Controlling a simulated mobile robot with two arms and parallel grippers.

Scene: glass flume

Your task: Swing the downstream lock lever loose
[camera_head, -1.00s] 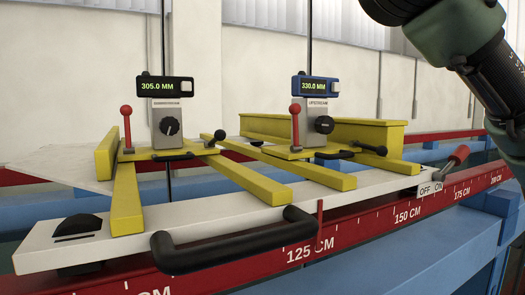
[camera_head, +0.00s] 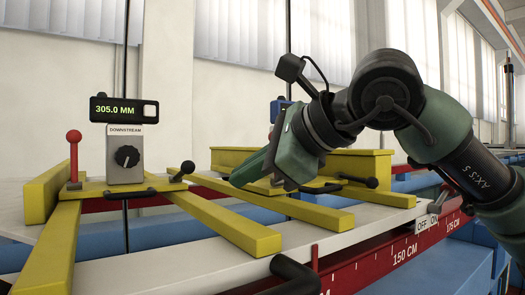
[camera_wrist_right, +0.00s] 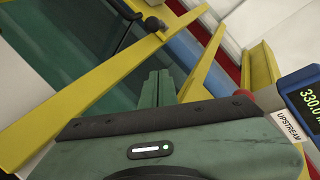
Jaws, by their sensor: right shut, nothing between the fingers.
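The downstream gauge unit (camera_head: 125,155), labelled DOWNSTREAM and reading 305.0 MM, stands on a yellow carriage at the left of the head view. An upright red-knobbed lever (camera_head: 74,155) is on its left, and a short black-ball lever (camera_head: 182,171) sticks out on its right. Which one is the lock lever is not labelled. My right gripper (camera_head: 240,180) is shut and empty, right of the black-ball lever and apart from it. In the right wrist view its closed fingers (camera_wrist_right: 158,87) point towards a yellow bar with a black ball (camera_wrist_right: 153,24). My left gripper is out of view.
The upstream display (camera_head: 280,108) is mostly hidden behind my right arm; its UPSTREAM label (camera_wrist_right: 288,126) shows in the wrist view. Yellow bars (camera_head: 225,222) cross the white board (camera_head: 170,265). A black handle (camera_head: 296,272) is at the front, with the red scale rail (camera_head: 385,256) beside it.

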